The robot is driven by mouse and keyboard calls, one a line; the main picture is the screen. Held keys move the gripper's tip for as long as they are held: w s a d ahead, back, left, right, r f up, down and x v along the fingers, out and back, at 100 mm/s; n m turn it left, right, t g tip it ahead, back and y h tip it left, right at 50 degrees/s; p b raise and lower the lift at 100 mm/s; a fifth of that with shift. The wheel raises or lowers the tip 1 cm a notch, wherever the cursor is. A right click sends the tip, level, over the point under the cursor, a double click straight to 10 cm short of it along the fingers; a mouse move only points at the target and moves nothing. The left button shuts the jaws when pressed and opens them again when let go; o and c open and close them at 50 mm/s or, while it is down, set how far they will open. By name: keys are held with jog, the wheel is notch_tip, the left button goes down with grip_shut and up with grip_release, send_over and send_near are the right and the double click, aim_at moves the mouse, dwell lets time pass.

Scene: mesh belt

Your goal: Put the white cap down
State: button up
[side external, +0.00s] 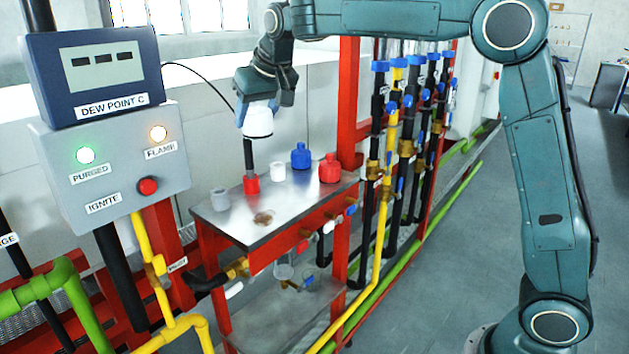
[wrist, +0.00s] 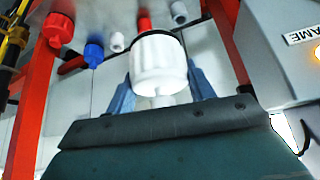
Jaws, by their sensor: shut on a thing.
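The white cap (side external: 258,121) is up in the air above the left part of the metal bench (side external: 237,226). My gripper (side external: 258,104) is shut on it. In the wrist view the white cap (wrist: 158,66) sits between the two blue fingers of my gripper (wrist: 160,82), apart from the things on the bench. A dark upright rod (side external: 248,153) stands below the cap in the side view, with a red fitting (side external: 251,184) at its foot. I cannot tell the exact gap between rod and cap.
The bench also holds a grey fitting (side external: 220,199), a small white fitting (side external: 277,171), a blue cap (side external: 301,156) and a red cap (side external: 329,168). The bench's front middle is mostly clear, with a brownish spot (side external: 263,218). A control box (side external: 112,165) stands left; pipes (side external: 392,150) stand right.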

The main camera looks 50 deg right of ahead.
notch_tip(320, 180, down, 16)
jog(key=shift+r, duration=0.2)
dwell(0.4)
jog(key=shift+f, duration=0.1)
jog(key=shift+f, duration=2.05)
jog(key=shift+f, duration=0.1)
jog(key=o, duration=1)
jog(key=shift+c, duration=0.2)
